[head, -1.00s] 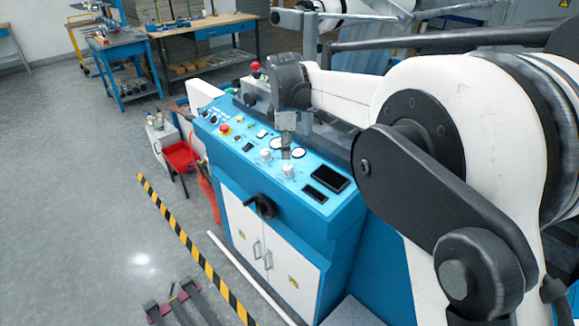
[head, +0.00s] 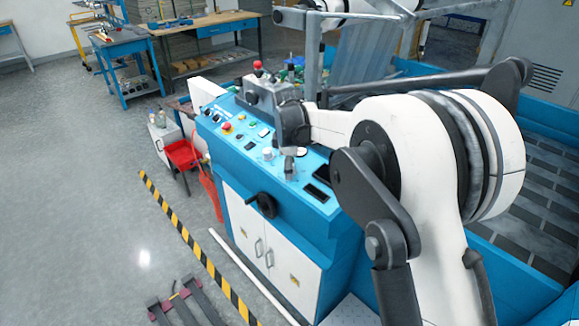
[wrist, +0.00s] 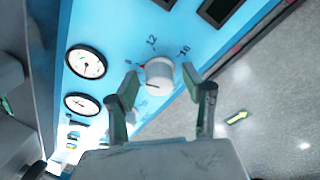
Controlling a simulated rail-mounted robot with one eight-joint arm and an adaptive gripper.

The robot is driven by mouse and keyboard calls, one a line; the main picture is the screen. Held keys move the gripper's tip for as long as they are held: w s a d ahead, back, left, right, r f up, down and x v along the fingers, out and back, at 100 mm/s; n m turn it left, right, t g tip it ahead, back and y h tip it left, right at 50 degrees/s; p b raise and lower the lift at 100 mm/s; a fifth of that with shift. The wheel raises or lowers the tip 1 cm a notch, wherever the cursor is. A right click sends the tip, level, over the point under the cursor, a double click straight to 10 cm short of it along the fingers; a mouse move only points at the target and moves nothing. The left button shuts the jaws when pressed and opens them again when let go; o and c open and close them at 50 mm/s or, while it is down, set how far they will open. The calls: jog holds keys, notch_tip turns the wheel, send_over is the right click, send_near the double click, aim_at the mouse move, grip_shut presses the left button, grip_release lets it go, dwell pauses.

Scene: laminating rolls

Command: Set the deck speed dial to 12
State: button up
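The deck speed dial is a round white knob (wrist: 158,75) on the blue control panel (wrist: 115,30). In the wrist view the printed numbers 8, 12 and 16 show around its far side, with small red marks. A short dark mark shows on the knob's near part; I cannot tell for sure where its pointer aims. My gripper (wrist: 160,76) is open, with one finger on each side of the knob and small gaps visible. In the head view my gripper (head: 289,170) is low over the panel and hides this knob.
Another white knob (head: 267,153) stands just left of my gripper. Two round gauges (wrist: 86,63) lie left of the dial in the wrist view. A red emergency button (head: 226,127) and dark displays (head: 316,192) are on the panel.

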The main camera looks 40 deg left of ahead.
grip_shut()
jog(key=shift+m+b, duration=0.3)
jog(key=m+b, duration=0.3)
jog(key=m, duration=0.1)
jog(key=shift+f+t, duration=0.15)
jog(key=shift+t, duration=0.25)
jog(key=m+b, duration=0.1)
jog(key=m, duration=0.3)
jog(key=shift+t, duration=0.3)
jog(key=shift+m+b, duration=0.65)
jog(key=shift+m, duration=0.85)
jog(key=shift+o, duration=0.4)
grip_release()
